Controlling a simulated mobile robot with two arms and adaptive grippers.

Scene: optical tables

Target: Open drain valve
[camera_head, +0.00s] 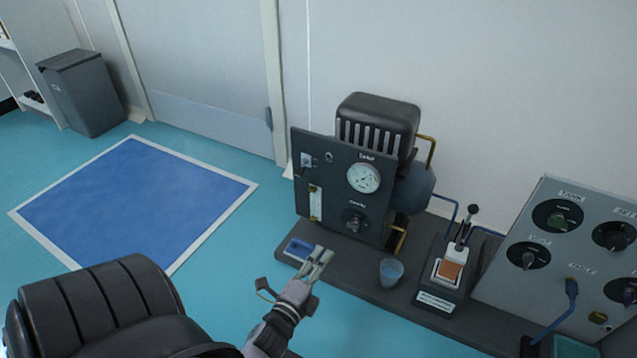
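A dark machine panel (342,190) stands against the wall, with a round gauge (364,178), a dark knob (355,220) and small fittings on its front. No part is clearly marked as the drain valve at this size. A small black-knobbed lever (467,222) stands up behind a block with an orange part, right of the panel. My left gripper (320,259) is in front of the panel's lower left, over the dark bench, near a small blue-topped item. Its two pale fingers are close together; any gap is unclear. My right gripper is out of view.
A translucent blue cup (391,272) stands on the dark bench (350,271). A grey control panel (560,260) with several knobs is at the right. A grey bin (85,95) and a blue floor square (135,200) are at the left. The floor there is clear.

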